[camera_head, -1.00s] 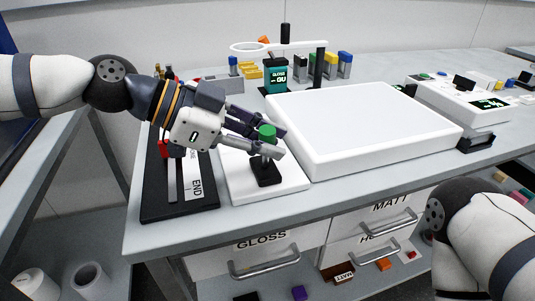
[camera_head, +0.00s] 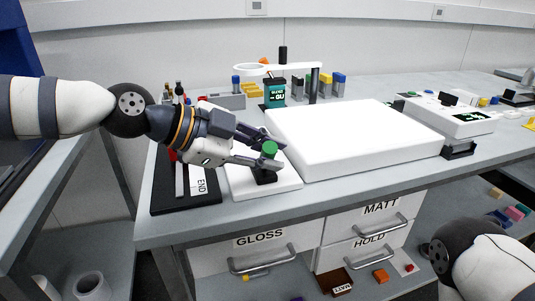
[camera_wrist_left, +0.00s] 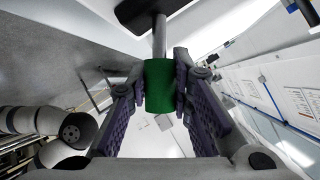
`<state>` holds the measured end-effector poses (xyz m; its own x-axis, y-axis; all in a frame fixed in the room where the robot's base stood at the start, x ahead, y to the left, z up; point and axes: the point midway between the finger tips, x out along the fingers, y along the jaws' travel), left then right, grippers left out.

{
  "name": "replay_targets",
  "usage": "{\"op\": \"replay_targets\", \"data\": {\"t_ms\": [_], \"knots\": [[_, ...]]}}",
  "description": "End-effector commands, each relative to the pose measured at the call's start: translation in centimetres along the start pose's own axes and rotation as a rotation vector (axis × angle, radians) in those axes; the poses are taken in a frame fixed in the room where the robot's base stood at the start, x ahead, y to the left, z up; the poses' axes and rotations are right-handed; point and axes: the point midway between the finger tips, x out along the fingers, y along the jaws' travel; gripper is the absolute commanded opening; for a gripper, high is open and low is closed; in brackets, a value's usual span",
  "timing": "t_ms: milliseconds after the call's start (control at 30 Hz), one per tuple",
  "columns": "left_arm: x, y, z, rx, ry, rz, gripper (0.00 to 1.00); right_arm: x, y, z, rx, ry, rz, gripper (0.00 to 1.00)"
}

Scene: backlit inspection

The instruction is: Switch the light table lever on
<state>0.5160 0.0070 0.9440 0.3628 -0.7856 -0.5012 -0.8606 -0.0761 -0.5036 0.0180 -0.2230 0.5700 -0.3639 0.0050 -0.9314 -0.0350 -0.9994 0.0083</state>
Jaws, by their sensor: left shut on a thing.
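The lever has a green knob (camera_head: 270,148) and a black base (camera_head: 264,175) on a white panel (camera_head: 285,187) at the near left of the bench. The white light table (camera_head: 350,135) stands just right of it. My left gripper (camera_head: 271,153) comes in from the left, shut on the green knob. In the left wrist view the knob (camera_wrist_left: 159,88) sits between the two fingers, with the grey stem (camera_wrist_left: 159,35) running to the dark base (camera_wrist_left: 135,10). The stem is largely hidden in the head view. My right gripper is out of view; only part of that arm shows.
A black board marked END (camera_head: 190,203) lies left of the panel. A ring arm on a post (camera_head: 313,82) and a dark GLOSS container (camera_head: 274,92) stand behind. A white control box (camera_head: 450,117) is at right. Drawers marked GLOSS (camera_head: 260,238) and MATT are below.

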Motion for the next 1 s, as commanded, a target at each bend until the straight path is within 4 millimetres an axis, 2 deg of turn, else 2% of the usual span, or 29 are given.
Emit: {"op": "replay_targets", "data": {"t_ms": [167, 200, 300, 567, 667, 1000], "knots": [[0.1, 0.2, 0.1, 0.003, -0.002, 0.006, 0.00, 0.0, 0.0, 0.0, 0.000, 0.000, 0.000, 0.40], [0.1, 0.2, 0.1, 0.003, -0.002, 0.006, 0.22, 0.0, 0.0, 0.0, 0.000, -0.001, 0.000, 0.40], [0.1, 0.2, 0.1, 0.002, -0.002, 0.006, 0.41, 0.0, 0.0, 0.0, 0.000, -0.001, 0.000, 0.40], [0.0, 0.1, 0.1, 0.001, -0.001, 0.003, 0.41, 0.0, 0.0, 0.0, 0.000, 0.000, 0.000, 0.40], [-0.8, 0.0, 0.1, 0.000, -0.002, 0.000, 0.41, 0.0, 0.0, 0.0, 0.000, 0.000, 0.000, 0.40], [-9.4, 0.0, 0.0, 0.001, 0.000, -0.001, 0.41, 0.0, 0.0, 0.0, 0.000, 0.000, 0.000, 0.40]]}}
